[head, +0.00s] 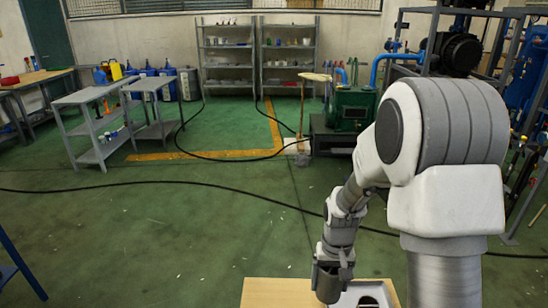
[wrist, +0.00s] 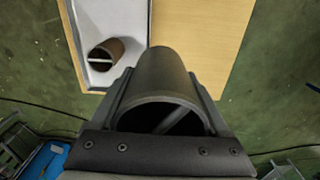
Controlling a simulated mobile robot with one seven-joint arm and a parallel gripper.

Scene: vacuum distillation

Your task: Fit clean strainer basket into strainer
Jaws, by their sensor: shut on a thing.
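My gripper (wrist: 162,100) is shut on a dark grey-brown cylindrical strainer basket (wrist: 164,72). Its near end is open, with a bar across it. A second, browner basket (wrist: 117,50) with a light crossbar lies in a white tray (wrist: 130,15), apart from the held one. In the head view my gripper (head: 328,284) points down over the wooden tabletop (head: 270,292), just left of the tray (head: 348,298). I cannot make out the strainer body in either view.
A green machine (head: 352,108) and blue pipes (head: 385,62) stand at the back right, partly behind my arm. A grey cart (head: 92,95) and shelves (head: 228,58) stand farther back. A black hose (head: 230,190) crosses the mostly clear green floor.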

